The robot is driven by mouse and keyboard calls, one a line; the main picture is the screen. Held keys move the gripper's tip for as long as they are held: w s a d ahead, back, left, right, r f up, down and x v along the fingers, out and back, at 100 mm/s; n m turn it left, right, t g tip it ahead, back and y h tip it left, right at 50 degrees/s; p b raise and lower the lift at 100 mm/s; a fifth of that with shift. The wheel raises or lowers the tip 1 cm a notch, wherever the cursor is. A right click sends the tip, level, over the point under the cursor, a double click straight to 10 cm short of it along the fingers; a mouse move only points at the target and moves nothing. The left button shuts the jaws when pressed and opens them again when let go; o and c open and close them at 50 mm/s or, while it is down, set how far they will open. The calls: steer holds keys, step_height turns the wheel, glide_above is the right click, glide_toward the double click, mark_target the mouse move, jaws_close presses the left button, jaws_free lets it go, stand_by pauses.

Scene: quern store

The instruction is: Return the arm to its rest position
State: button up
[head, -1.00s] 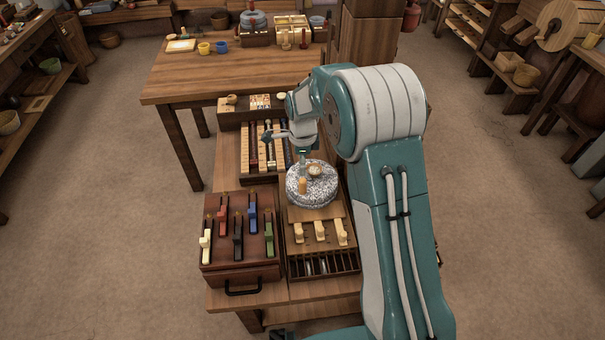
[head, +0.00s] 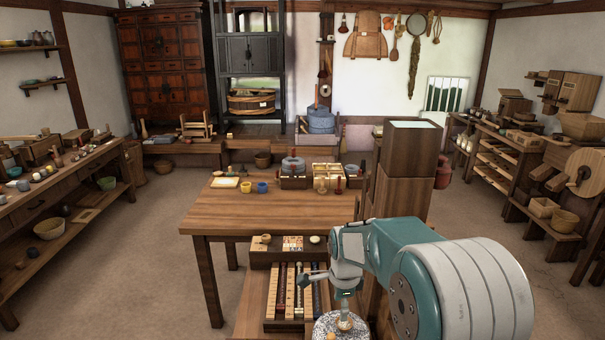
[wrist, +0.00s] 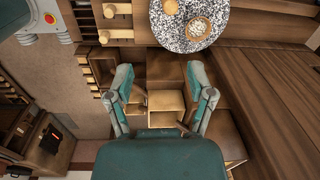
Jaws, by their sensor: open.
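My gripper (wrist: 160,84) shows in the wrist view with its two teal fingers spread wide and nothing held between them. A speckled stone disc (wrist: 184,38) lies beyond the fingertips, apart from them, with a small bowl (wrist: 199,28) and a pale peg (wrist: 170,7) on it. In the head view my arm reaches in from the lower right, bent, with its wrist (head: 345,272) over the near bench. The stone disc (head: 326,328) is cut off by the bottom edge there. The gripper's fingers are hard to make out in the head view.
A wooden table (head: 270,212) with cups and boxes stands behind the near bench. A tall wooden cabinet (head: 400,190) rises close behind my arm. A slatted tray (head: 292,325) lies left of my wrist.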

steer(key=s+d+r+n+t, duration=0.2)
steer(key=s+r+n, duration=0.4)
steer(key=s+r, duration=0.3)
steer(key=s+d+r+n+t, duration=0.1)
steer(key=s+d+r+n, duration=0.2)
steer(key=s+r+n, duration=0.6)
steer(key=s+f+n+t, duration=0.1)
steer(key=s+f, duration=0.1)
steer(key=s, duration=0.8)
steer(key=shift+s+d+f+n+t, duration=0.25)
steer(key=shift+s+d+n+t, duration=0.05)
steer(key=shift+d+n+t, duration=0.15)
